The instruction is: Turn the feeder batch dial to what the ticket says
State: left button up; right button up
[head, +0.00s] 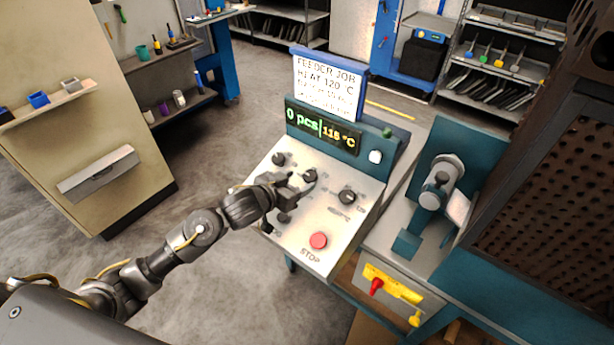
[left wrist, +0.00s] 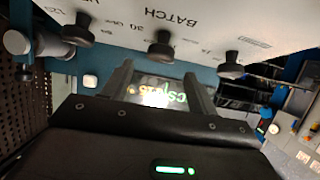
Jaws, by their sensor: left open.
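The job ticket (head: 328,85) stands above the panel; it reads "FEEDER JOB" and "HEAT 120 °C", and its lower lines are too blurred to read. The display (head: 322,128) shows "0 pcs" and about 115 °C. The batch dial (head: 310,175) is the middle black knob of the upper row; in the left wrist view this dial (left wrist: 161,47) is beside the upside-down word "BATCH". My left gripper (head: 291,187) is open close to the dial. In the left wrist view its fingertips (left wrist: 158,68) straddle the dial's direction, apparently just short of it. The dial's setting is unreadable. My right gripper is out of view.
Other black knobs flank the dial, one at left (head: 279,159) and one at right (head: 347,196). A red STOP button (head: 318,240) sits near the panel's front edge. A teal machine (head: 437,190) stands to the right. The floor at left is open.

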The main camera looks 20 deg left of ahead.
aim_at(309, 176)
pick_arm(q)
jog(key=shift+x, duration=2.6)
jog(key=c, duration=1)
jog(key=shift+p, duration=0.3)
